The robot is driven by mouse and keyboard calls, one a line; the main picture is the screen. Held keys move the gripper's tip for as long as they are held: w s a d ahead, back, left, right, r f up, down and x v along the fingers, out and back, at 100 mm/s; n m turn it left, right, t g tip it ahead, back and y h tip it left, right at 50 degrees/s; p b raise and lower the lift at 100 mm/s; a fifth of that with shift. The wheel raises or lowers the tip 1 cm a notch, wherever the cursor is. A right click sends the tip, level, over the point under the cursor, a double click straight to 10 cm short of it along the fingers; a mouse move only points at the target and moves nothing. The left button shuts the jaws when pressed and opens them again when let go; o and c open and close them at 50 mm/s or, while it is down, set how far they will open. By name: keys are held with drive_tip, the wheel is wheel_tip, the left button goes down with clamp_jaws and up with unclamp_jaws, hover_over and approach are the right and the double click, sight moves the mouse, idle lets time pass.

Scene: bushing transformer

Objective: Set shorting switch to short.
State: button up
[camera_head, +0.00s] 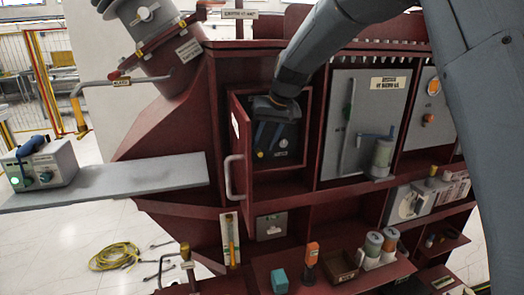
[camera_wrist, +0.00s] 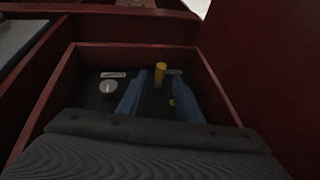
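A dark panel (camera_wrist: 90,72) sits inside an open red box. It carries a yellow knob or lever (camera_wrist: 161,70), a round pale dial (camera_wrist: 108,87) and a small white label. The yellow part also shows low on the panel in the head view (camera_head: 261,154), with the dial (camera_head: 283,143) to its right. Which part is the shorting switch, and its setting, I cannot tell. My gripper (camera_wrist: 158,80) is in the box with its blue fingers apart and nothing held. In the wrist view the yellow part appears between the fingertips; contact is unclear.
The box's red door (camera_head: 239,150) with a pale handle stands open on the left. Red side walls are close around my gripper. A grey cabinet door (camera_head: 343,120) with a blue handle is to the right. A grey shelf (camera_head: 125,180) juts out at left.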

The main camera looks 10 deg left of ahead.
drive_tip(key=shift+b+v, duration=0.7)
drive_tip(key=shift+v, duration=1.5)
